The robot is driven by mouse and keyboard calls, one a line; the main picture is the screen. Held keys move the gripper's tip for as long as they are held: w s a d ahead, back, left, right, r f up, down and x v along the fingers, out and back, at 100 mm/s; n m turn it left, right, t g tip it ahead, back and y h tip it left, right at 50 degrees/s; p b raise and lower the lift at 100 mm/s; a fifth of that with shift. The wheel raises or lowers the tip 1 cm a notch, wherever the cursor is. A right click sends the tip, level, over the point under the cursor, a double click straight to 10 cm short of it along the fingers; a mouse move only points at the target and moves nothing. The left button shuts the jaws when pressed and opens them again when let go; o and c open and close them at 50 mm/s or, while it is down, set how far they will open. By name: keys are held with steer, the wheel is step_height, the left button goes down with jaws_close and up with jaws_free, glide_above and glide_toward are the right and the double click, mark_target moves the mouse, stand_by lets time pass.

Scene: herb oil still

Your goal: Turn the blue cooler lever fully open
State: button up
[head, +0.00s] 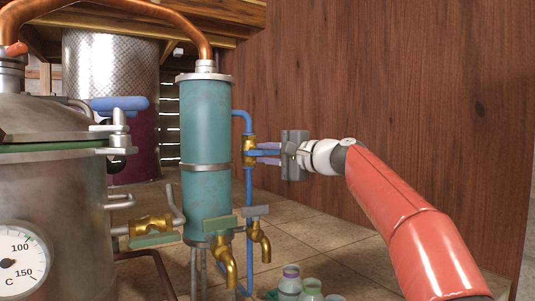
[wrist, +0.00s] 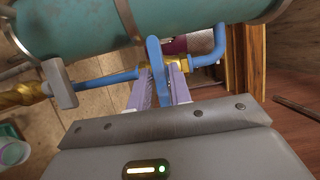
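The blue cooler lever (head: 264,153) sticks out to the right from a brass valve (head: 248,150) on the thin blue pipe beside the teal cooler column (head: 206,130). It lies about level, across the upright pipe. My gripper (head: 268,153) reaches in from the right, with its lilac fingers on either side of the lever. In the wrist view the blue lever (wrist: 156,62) runs between the two fingers of my gripper (wrist: 160,80), which look closed against it. The part of the lever deep between the fingers is partly hidden.
A steel still pot (head: 55,210) with a dial gauge (head: 20,262) stands at the left. Brass taps (head: 226,258) with green-grey handles sit below the column, with small jars (head: 300,288) on the floor. A wooden wall (head: 400,100) is behind my arm.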

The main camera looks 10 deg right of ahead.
jaws_close()
steer(key=shift+r+n, duration=0.1)
steer(key=shift+n, duration=0.3)
steer(key=n+g+h+p, duration=0.1)
steer(key=n, duration=0.2)
steer(key=shift+r+p, duration=0.15)
steer(key=shift+p, duration=0.25)
steer(key=n+h+p, duration=0.1)
steer(key=n+h, duration=0.1)
steer(key=n, duration=0.1)
steer(key=shift+a+n+g, duration=0.1)
steer(key=shift+n+g, duration=0.2)
steer(key=n+h, duration=0.2)
steer(key=n, duration=0.1)
steer(key=shift+s+a+n+h+p, duration=0.1)
steer(key=shift+a+n+h+p, duration=0.05)
steer(key=shift+n+h+p, duration=0.2)
steer(key=shift+n+h, duration=0.85)
steer(key=shift+n, duration=0.5)
